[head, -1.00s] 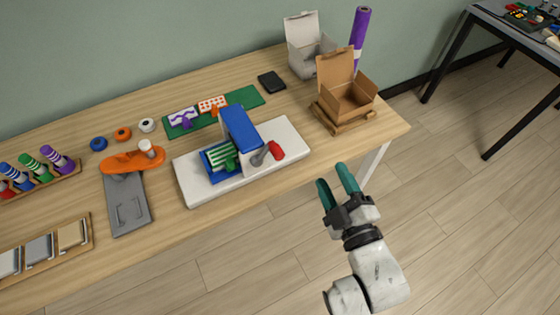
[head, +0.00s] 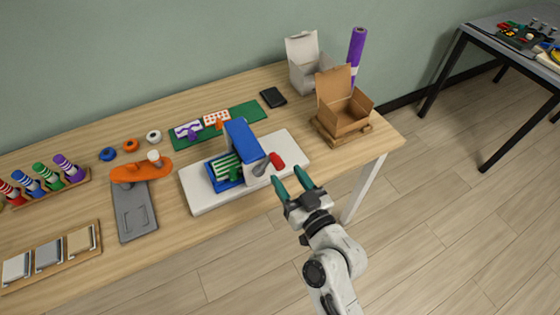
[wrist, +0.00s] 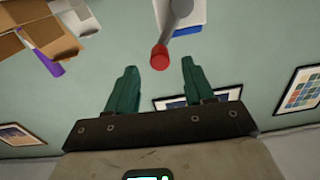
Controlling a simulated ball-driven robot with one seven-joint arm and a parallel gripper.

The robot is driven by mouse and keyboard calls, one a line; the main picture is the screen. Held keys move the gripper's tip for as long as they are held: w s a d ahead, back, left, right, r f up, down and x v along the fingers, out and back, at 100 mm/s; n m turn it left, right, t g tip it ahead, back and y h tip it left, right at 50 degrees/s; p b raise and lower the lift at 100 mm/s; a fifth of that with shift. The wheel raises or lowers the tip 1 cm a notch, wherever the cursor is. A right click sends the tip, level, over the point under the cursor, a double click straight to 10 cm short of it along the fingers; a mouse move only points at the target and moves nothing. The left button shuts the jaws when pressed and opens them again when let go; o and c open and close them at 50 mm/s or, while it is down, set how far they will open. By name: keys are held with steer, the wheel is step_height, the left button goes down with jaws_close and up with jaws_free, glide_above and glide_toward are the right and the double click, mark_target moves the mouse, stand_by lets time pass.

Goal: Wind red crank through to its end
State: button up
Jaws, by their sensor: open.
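The red crank handle (head: 277,161) sits at the end of a grey lever on the right side of a blue machine (head: 243,147), which stands on a white base (head: 293,149). A green-and-white striped piece (head: 225,167) lies at the machine's front left. My gripper (head: 292,182) is open and empty, just in front of and to the right of the red handle, apart from it. In the wrist view the red handle (wrist: 159,57) shows ahead of the gap between my teal fingers (wrist: 156,88), with its grey lever (wrist: 178,15) behind it.
An open cardboard box (head: 343,115) on a wooden pallet stands right of the machine, with a white box (head: 306,76) and a purple roll (head: 357,48) behind. An orange press (head: 141,171) with a grey plate stands left. Free floor lies in front of the table.

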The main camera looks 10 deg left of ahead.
mark_target(281, 168)
steer(key=shift+p+x, duration=0.3)
steer(key=shift+x, duration=2.1)
steer(key=shift+c, duration=0.5)
jaws_close()
